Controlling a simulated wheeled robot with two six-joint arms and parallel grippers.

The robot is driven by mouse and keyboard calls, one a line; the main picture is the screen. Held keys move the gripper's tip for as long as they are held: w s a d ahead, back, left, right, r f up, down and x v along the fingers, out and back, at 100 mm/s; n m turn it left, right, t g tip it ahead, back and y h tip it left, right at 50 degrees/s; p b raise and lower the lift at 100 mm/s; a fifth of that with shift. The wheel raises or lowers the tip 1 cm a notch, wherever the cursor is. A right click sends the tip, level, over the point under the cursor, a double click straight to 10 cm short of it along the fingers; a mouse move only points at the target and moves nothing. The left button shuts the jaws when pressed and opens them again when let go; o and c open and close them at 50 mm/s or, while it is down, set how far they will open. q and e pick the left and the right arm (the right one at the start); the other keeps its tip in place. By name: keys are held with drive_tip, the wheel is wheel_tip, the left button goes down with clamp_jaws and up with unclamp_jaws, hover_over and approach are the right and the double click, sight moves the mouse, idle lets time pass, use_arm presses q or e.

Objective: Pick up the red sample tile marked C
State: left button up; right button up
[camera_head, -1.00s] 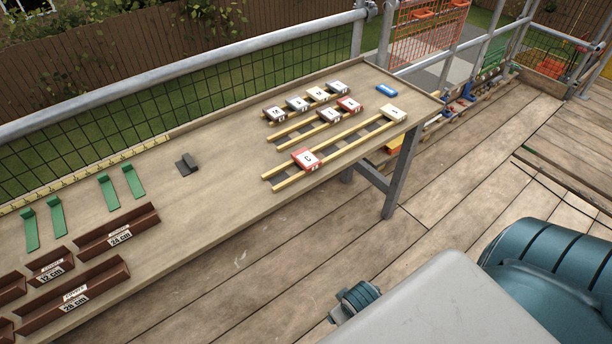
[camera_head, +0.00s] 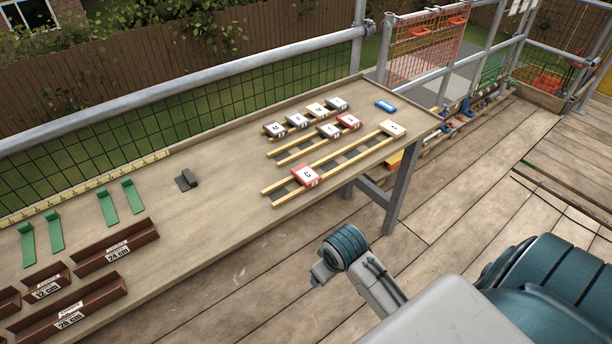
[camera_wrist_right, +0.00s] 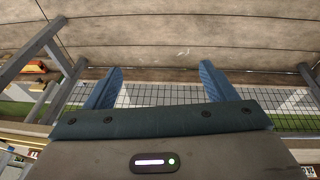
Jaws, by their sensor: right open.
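The red sample tile marked C (camera_head: 306,174) lies face up on the front pair of yellow battens (camera_head: 342,157), near their left end, on the table (camera_head: 212,206). In the head view part of my right arm shows at the bottom right, off the table's front edge, well apart from the tile. In the right wrist view my right gripper (camera_wrist_right: 160,82) has its two blue fingers wide apart with nothing between them. The tile is not seen in that view. My left gripper is in neither view.
Another red tile (camera_head: 348,121) sits among several grey and cream tiles on the rear battens. A cream tile (camera_head: 392,129) is at the front battens' right end. A blue block (camera_head: 385,106), green strips (camera_head: 108,207) and brown labelled trays (camera_head: 116,248) lie around. A rail (camera_head: 180,98) runs behind.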

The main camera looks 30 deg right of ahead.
drive_tip(key=w+d+r, duration=0.2)
drive_tip(key=w+d, duration=0.2)
drive_tip(key=w, duration=0.7)
drive_tip(key=g+y, duration=0.1)
approach(306, 173)
drive_tip(key=f, duration=0.2)
drive_tip(key=f+p, duration=0.1)
drive_tip(key=shift+w+a+m, duration=0.15)
drive_tip(key=shift+a+m, duration=0.2)
drive_tip(key=shift+m, duration=0.05)
drive_tip(key=f+p, duration=0.1)
drive_tip(key=f, duration=0.3)
drive_tip(key=shift+w+d+f+p, duration=0.1)
drive_tip(key=shift+w+d+p, duration=0.1)
drive_tip(key=shift+w+p, duration=0.2)
drive_tip(key=shift+w+f, duration=0.1)
drive_tip(key=shift+f, duration=0.45)
drive_tip(key=c, duration=1.2)
drive_tip(key=shift+o, duration=0.2)
drive_tip(key=shift+r, duration=0.1)
